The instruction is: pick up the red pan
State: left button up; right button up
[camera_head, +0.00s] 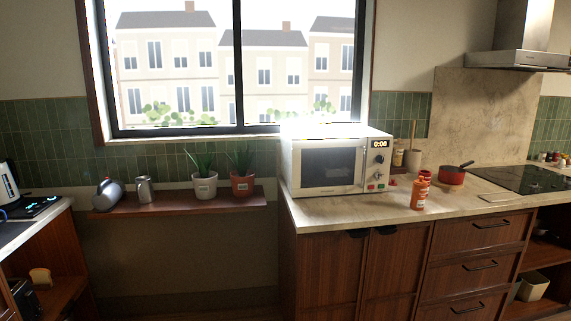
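The red pan (451,176) stands upright on the right counter, between the microwave and the dark cooktop. It is small and red, with a dark handle that points up and to the right. A small red item sits just left of it, behind an orange-red bottle. Neither of my grippers shows in the head view.
The pan shares the stone counter (358,207) with a white microwave (337,160), an orange-red bottle (419,194) and a beige holder (413,160). A cooktop (522,179) lies to the right. A low shelf (180,203) with potted plants is under the window. Open floor lies in front.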

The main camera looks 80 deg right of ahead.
aim_at(450, 175)
jog(key=z, duration=3.85)
jog(key=i+l+u, duration=0.2)
jog(key=u, duration=0.2)
jog(key=i+l+u, duration=0.5)
jog(key=l+u, duration=0.25)
jog(key=i+l+u, duration=0.2)
jog(key=u, duration=0.15)
jog(key=k+l, duration=0.05)
